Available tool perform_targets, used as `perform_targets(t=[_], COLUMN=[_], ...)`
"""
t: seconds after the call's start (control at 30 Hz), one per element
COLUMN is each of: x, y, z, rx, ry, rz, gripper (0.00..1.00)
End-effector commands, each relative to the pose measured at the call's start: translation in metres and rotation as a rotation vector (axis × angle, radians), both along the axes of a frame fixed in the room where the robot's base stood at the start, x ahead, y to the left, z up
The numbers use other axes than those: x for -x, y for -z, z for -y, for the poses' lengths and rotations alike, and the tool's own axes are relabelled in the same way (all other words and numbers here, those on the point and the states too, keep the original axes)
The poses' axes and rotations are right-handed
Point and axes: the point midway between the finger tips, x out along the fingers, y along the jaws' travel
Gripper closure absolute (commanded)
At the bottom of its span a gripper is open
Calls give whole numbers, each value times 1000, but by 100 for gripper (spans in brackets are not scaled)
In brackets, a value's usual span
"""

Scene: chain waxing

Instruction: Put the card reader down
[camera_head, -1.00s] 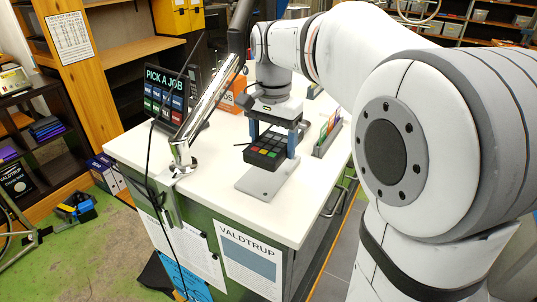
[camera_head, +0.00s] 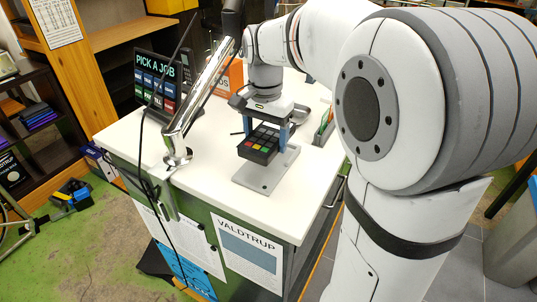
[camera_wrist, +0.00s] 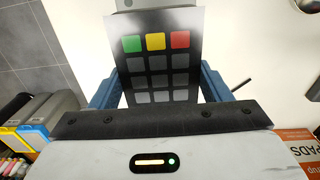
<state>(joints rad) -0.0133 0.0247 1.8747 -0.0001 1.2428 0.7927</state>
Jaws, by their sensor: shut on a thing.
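The card reader (camera_head: 259,145) is a black slab with a keypad of grey keys and a row of green, yellow and red keys. My gripper (camera_head: 265,132) is shut on it, with one blue finger at each side. In the wrist view, the card reader (camera_wrist: 158,72) sits between the blue fingers of my gripper (camera_wrist: 160,90). A flat grey plate (camera_head: 264,185) lies on the white tabletop under the reader. I cannot tell whether the reader touches it. The reader hides most of the plate in the wrist view.
The white worktop (camera_head: 215,155) has bare room left of the plate. A "PICK A JOB" board (camera_head: 155,80) and a shiny metal post (camera_head: 197,100) stand to the left. An orange box (camera_head: 233,75) is behind my gripper. A holder with coloured cards (camera_head: 325,127) stands to the right.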

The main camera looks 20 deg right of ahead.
Motion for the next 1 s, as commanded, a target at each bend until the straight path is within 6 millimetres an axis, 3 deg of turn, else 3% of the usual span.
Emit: perform_targets(t=[0.4,0.83,0.87,1.0], x=[0,0,0,0], y=[50,59,60,59], z=[1,1,1,1], rx=[0,0,0,0], ry=[1,2,2,3], rz=[-1,1,0,0], gripper=[63,63,29,17])
